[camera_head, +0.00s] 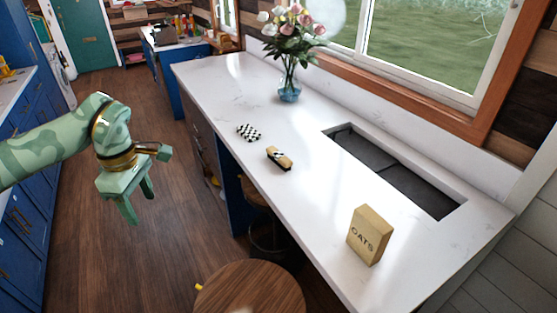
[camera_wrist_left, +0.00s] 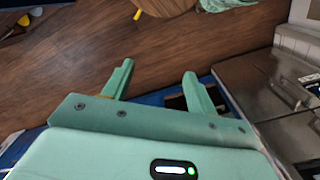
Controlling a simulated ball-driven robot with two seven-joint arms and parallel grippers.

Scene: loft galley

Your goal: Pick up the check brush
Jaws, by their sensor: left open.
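Two small items lie on the white counter in the head view. One is a flat black-and-white checked piece (camera_head: 248,132). Nearer to me is a tan, block-like item with dark and white markings (camera_head: 279,158), which looks like a brush. I cannot tell for sure which one is the check brush. My left gripper (camera_head: 137,202) is open and empty, pointing down over the floor, well left of the counter and apart from both items. Its two spread fingers also show in the left wrist view (camera_wrist_left: 158,72), with neither item between them. My right gripper is not in view.
The white counter (camera_head: 225,85) carries an oats box (camera_head: 369,236) at the near end and a flower vase (camera_head: 289,86) at the back. A dark sink (camera_head: 395,170) is set into it. A round wooden stool (camera_head: 250,290) stands before it. Blue cabinets (camera_head: 30,180) line the left.

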